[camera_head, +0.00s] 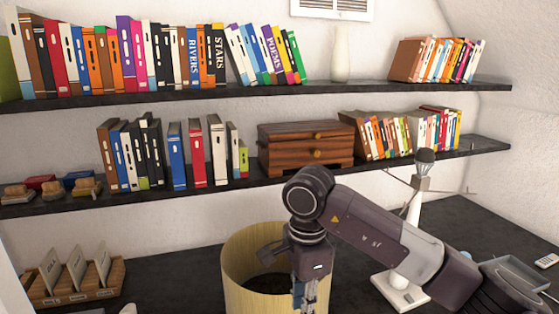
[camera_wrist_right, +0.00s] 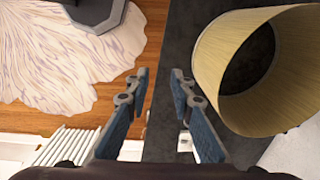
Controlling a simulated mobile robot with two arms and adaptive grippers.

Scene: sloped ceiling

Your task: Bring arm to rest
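My right arm (camera_head: 375,238) comes in from the right in the head view, bent at the elbow, with its forearm pointing down. My right gripper (camera_head: 308,296) hangs in front of the pale round bin (camera_head: 238,292), and the frame's bottom edge cuts it off. In the right wrist view the right gripper (camera_wrist_right: 157,78) has its two blue-padded fingers spread apart with nothing between them. The bin (camera_wrist_right: 213,62) is right of the fingers there, apart from them. My left gripper is in neither view.
Two dark wall shelves (camera_head: 262,92) hold books, a white vase (camera_head: 341,54) and a wooden drawer box (camera_head: 282,150). A card rack (camera_head: 75,298) stands on the dark desk (camera_head: 185,275). A white lamp-like stand (camera_head: 400,292) is behind my arm. The wrist view shows a rug (camera_wrist_right: 60,50) on the floor.

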